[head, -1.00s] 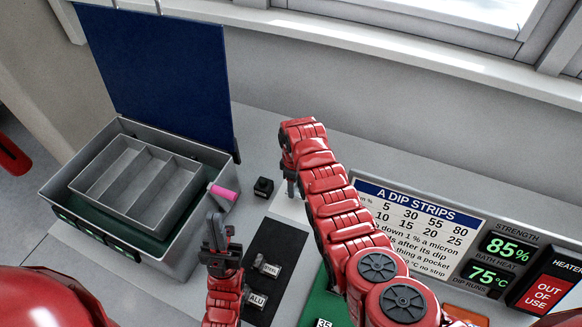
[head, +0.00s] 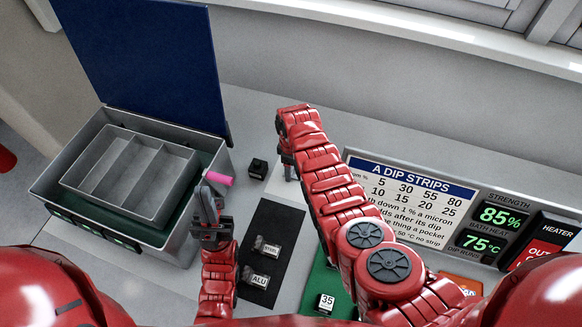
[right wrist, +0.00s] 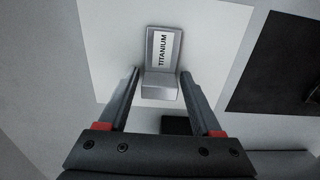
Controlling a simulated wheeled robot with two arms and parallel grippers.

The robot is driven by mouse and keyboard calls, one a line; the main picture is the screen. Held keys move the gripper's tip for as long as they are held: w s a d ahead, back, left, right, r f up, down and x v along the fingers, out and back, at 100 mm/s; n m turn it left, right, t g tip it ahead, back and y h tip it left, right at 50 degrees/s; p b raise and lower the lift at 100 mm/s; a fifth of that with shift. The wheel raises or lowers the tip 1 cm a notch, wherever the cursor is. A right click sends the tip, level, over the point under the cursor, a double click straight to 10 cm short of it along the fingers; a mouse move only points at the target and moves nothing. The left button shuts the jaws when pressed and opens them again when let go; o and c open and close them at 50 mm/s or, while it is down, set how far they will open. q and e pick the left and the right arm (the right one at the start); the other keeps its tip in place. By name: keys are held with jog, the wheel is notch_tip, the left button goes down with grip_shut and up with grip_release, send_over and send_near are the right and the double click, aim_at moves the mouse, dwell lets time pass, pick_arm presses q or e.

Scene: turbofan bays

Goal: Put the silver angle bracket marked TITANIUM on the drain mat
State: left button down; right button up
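The silver angle bracket marked TITANIUM (right wrist: 162,50) lies on a white sheet (right wrist: 112,35) in the right wrist view. My right gripper (right wrist: 160,75) is open, its fingertips on either side of the bracket's near end, with visible gaps. In the head view my right gripper (head: 288,165) is over the white sheet (head: 284,188) and the bracket is hidden. My left gripper (head: 208,190) is beside the grey tank, near a pink cylinder; its finger gap is unclear. A green mat (head: 313,285) and a black mat (head: 287,222) lie on the bench; neither is labelled as the drain mat.
STEEL (head: 267,246) and ALU (head: 256,277) brackets lie on the black mat. A block marked 35 (head: 325,303) stands on the green mat. The grey tank (head: 160,238) with a tray, a small black block (head: 258,168) and the dip strips panel (head: 410,190) surround the work area.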

jog(key=shift+o, duration=0.7)
jog(key=shift+w+a, duration=0.15)
jog(key=shift+a, duration=0.1)
jog(key=shift+d+r, duration=0.15)
jog(key=shift+r, duration=0.45)
notch_tip(320, 180, up, 8)
jog(key=b, duration=0.3)
notch_tip(320, 180, up, 3)
jog(key=p, duration=0.3)
jog(key=shift+r, duration=0.15)
